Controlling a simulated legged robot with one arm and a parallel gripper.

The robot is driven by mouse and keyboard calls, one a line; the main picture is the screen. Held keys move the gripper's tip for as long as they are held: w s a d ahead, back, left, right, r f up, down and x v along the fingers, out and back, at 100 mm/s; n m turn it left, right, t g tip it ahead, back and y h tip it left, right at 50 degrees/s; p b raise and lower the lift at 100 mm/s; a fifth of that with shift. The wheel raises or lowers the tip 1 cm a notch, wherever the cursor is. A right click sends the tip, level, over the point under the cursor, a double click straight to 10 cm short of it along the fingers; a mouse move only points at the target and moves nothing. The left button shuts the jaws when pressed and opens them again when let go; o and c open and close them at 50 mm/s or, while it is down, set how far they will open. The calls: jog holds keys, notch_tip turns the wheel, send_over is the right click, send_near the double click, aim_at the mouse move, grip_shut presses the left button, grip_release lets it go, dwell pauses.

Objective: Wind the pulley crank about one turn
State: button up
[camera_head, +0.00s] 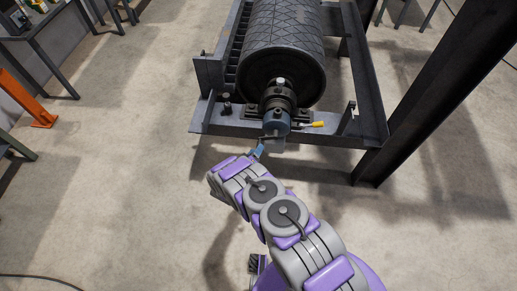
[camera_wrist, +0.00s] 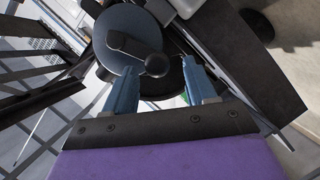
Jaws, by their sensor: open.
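The large dark pulley drum (camera_head: 284,38) lies in a metal frame at the top of the head view. A blue-grey hub (camera_head: 276,122) sits at its near end. In the wrist view the hub's round face (camera_wrist: 120,25) carries a short dark crank arm (camera_wrist: 126,44) that ends in a round dark knob (camera_wrist: 157,65). My gripper (camera_wrist: 159,68) is open, with one blue finger on each side of the knob. Contact cannot be told. In the head view my gripper (camera_head: 257,152) is just below and left of the hub, and the crank is small and partly hidden.
A yellow-tipped lever (camera_head: 316,124) sticks out right of the hub. The frame's front beam (camera_head: 345,141) runs behind my gripper. A thick dark post (camera_head: 425,95) slants up at the right. Bare concrete floor (camera_head: 110,190) lies open at the left.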

jog(key=shift+b+x, duration=0.35)
jog(key=shift+x, duration=1.5)
jog(key=shift+c, duration=0.3)
grip_shut()
